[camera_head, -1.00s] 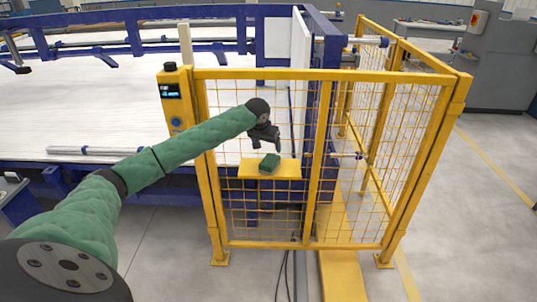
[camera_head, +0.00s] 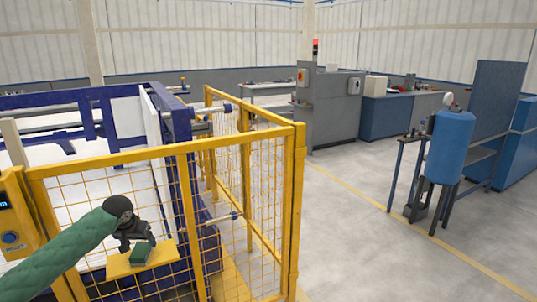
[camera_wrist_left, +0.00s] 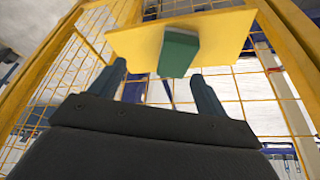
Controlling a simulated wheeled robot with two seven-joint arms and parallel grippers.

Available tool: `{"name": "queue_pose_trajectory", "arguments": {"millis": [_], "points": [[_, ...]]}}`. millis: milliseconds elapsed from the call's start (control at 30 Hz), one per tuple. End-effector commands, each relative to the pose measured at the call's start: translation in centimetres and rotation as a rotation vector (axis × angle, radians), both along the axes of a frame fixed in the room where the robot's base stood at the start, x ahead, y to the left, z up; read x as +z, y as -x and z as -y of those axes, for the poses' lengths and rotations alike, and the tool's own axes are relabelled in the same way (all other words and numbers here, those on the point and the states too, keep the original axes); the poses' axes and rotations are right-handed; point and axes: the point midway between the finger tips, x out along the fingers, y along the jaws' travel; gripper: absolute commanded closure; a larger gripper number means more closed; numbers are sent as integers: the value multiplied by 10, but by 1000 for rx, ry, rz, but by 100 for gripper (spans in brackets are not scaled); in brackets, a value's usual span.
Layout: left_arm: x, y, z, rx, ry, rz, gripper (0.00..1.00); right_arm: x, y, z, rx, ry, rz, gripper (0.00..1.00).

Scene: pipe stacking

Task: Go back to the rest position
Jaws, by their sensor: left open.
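My left gripper (camera_head: 137,241) is at the lower left of the head view, above a small green block (camera_head: 141,254). The block sits on a yellow shelf (camera_head: 118,264) by the mesh fence. In the left wrist view, my left gripper (camera_wrist_left: 158,71) has its two dark fingers spread apart with nothing held. The green block (camera_wrist_left: 178,53) shows beyond the fingertips, on the yellow shelf (camera_wrist_left: 228,35). Contact between fingers and block is not visible. My right gripper is not in view.
A yellow mesh fence (camera_head: 296,205) stands around the shelf. A control box (camera_head: 12,215) is at the far left. A blue machine frame (camera_head: 178,120) stands behind. Grey cabinets (camera_head: 330,108) and a blue tank (camera_head: 450,147) stand farther right. The floor (camera_head: 350,220) between is clear.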

Motion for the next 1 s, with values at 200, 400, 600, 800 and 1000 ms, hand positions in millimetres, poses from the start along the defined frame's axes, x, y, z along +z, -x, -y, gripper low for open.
{"name": "queue_pose_trajectory", "arguments": {"millis": [200, 400, 600, 800, 1000], "points": [[-69, 43, 80, -136, -5, -24, 24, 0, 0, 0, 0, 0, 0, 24], [-117, 91, 141, -236, 0, -31, 24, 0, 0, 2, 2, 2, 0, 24], [-152, 144, 193, -310, 11, -29, 24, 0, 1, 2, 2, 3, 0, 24], [-175, 201, 233, -354, 24, -24, 24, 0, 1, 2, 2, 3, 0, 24], [-189, 259, 262, -373, 32, -19, 24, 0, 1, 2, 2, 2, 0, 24]]}}
